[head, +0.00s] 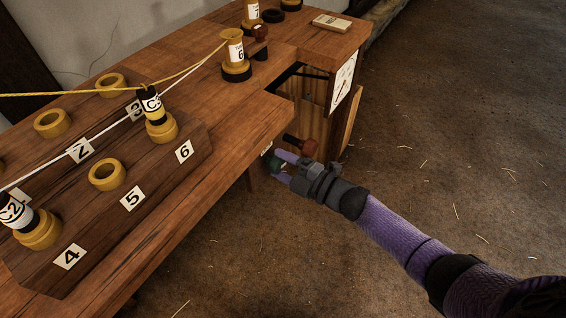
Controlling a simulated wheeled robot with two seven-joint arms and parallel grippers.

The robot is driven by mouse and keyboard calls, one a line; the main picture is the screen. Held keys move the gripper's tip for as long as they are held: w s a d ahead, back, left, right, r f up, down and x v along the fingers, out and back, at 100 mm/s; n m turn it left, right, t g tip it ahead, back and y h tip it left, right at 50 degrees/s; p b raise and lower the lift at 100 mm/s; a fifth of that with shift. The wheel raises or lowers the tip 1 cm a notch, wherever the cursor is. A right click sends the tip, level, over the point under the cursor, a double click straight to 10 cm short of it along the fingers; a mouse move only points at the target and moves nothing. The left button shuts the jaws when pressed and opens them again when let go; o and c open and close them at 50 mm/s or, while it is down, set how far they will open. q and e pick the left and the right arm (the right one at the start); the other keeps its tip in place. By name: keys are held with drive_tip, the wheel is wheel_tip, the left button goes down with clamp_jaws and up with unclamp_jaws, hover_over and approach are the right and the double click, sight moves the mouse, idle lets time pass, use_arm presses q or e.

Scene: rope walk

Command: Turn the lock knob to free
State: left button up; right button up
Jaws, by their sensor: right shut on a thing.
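My right gripper (281,166) is at the front edge of the wooden bench, below its top. It is shut on a small dark green knob (274,163), which I take to be the lock knob. The fingers hide part of the knob, and its pointing direction is too small to tell. A small white label (267,149) shows on the bench edge just above it. My left gripper is not in view.
A white dial (344,82) is on the bench side. A numbered board (100,215) holds yellow rings and bobbins, with cords stretched above. The floor at right is open, with scattered straw.

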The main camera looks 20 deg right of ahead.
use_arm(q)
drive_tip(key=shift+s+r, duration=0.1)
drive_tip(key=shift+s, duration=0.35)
use_arm(e)
drive_tip(key=o, duration=1.2)
drive_tip(key=shift+o, duration=0.2)
drive_tip(key=shift+s+d, duration=0.2)
drive_tip(key=shift+s, duration=0.05)
use_arm(q)
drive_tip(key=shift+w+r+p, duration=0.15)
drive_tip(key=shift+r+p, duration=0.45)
drive_tip(key=shift+p, duration=0.05)
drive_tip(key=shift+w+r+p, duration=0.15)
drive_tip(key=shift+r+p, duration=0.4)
drive_tip(key=shift+p, duration=0.05)
use_arm(e)
drive_tip(key=v, duration=0.9)
drive_tip(key=shift+s+d, duration=0.1)
drive_tip(key=shift+s, duration=0.05)
